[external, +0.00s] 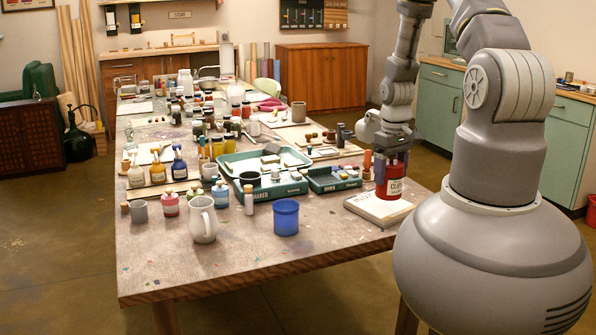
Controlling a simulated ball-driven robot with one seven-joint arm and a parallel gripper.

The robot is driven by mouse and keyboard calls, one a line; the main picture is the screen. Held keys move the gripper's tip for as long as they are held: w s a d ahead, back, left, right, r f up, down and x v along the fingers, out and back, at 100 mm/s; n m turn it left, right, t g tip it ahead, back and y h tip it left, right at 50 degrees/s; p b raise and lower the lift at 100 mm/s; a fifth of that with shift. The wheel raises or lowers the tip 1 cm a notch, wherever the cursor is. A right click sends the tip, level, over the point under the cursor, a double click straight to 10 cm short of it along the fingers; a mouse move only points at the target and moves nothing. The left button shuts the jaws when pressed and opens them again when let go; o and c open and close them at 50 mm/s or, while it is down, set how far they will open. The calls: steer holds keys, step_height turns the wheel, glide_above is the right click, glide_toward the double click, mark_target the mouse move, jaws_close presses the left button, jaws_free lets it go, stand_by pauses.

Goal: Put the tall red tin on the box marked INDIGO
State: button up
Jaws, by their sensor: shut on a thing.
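The tall red tin (390,181) has a pale label and stands upright at the right edge of the table. It is on or just above a white box (378,208) with dark lettering on its top, partly hidden; I can read only its first letters. My gripper (389,158) points down from above and is shut on the tin's upper part. The fingers are small and dark in this view. I cannot tell whether the tin's base touches the box.
Left of the box stand green trays (334,179) with small goods. A blue cup (285,217) and a white jug (203,219) stand near the front edge. Many bottles and jars crowd the table behind. The front strip of the table (240,250) is mostly clear.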

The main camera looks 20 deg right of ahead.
steer(key=w+f, duration=0.1)
steer(key=w+f+b, duration=0.1)
steer(key=w, duration=0.1)
steer(key=w+f, duration=0.1)
steer(key=f, duration=0.1)
steer(key=shift+w+d, duration=0.2)
steer(key=shift+d, duration=0.2)
steer(key=shift+r, duration=0.1)
steer(key=o, duration=0.7)
steer(key=shift+f+b, duration=0.25)
steer(key=shift+b, duration=0.1)
steer(key=o, duration=0.5)
steer(key=shift+r, duration=0.1)
steer(key=shift+c, duration=0.2)
